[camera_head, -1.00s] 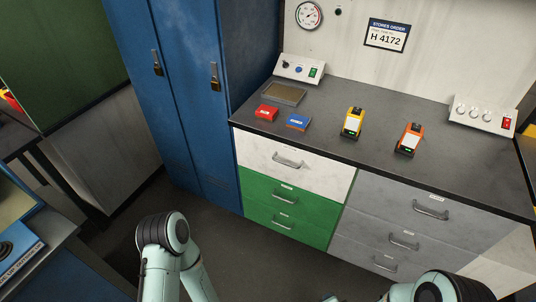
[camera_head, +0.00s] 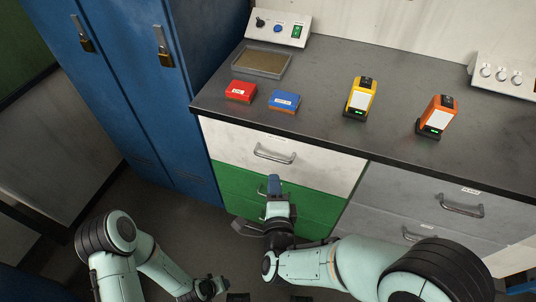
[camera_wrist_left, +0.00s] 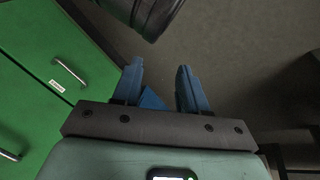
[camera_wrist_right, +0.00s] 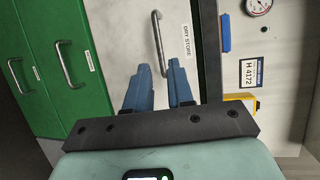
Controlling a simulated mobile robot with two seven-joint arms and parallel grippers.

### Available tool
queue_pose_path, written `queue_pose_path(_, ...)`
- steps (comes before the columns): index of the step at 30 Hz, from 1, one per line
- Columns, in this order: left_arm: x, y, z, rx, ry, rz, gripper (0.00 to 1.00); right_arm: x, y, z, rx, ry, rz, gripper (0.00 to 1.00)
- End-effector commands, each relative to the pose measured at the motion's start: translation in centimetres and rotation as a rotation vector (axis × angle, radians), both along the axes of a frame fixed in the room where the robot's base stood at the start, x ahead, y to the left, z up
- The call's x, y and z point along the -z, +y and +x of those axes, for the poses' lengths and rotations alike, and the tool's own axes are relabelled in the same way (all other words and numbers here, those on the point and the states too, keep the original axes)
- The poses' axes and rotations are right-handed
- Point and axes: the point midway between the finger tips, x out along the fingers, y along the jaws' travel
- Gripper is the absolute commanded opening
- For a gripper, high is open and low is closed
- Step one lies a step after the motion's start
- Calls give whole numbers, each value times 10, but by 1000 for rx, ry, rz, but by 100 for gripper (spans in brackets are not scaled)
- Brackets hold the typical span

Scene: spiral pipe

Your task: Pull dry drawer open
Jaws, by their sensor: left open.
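The dry drawer is the white top drawer (camera_head: 230,140) with a metal bar handle (camera_head: 273,155). In the right wrist view its label reads "DRY STORE" (camera_wrist_right: 186,41). The drawer front looks flush with the cabinet. My right gripper (camera_head: 273,182) is in front of the cabinet, just below the handle in the head view. In the right wrist view its blue fingers (camera_wrist_right: 160,72) are apart, with the near end of the handle (camera_wrist_right: 157,40) lined up between the tips; contact cannot be told. My left gripper (camera_wrist_left: 158,75) is open and empty, low over the floor beside the green drawers.
Green drawers (camera_head: 232,187) lie below, grey drawers (camera_head: 400,190) to the right. Blue lockers (camera_head: 150,90) stand left. The worktop (camera_head: 330,70) holds a tray (camera_head: 236,70), a red box (camera_head: 240,91), a blue box (camera_head: 284,101), and yellow (camera_head: 361,97) and orange (camera_head: 437,115) devices.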

Motion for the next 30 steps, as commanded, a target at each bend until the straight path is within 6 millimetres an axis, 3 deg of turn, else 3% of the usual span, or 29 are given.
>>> queue_pose_path(5, 7, 5, 8, -8, -18, 11, 43, 9, 2, 39, 2, -1, -3, 22)
queue_pose_path(15, 25, 8, -10, -12, 41, 9, 43, 20, 8, 97, -1, 1, -4, 22)
queue_pose_path(21, 28, 8, -14, -12, 56, 8, 43, 21, 9, 110, -1, 2, -4, 22)
queue_pose_path(29, 28, 8, -15, -13, 58, 8, 43, 21, 9, 110, -1, 2, -4, 22)
queue_pose_path(30, 28, 8, -15, -13, 58, 8, 43, 21, 9, 110, -1, 2, -4, 12)
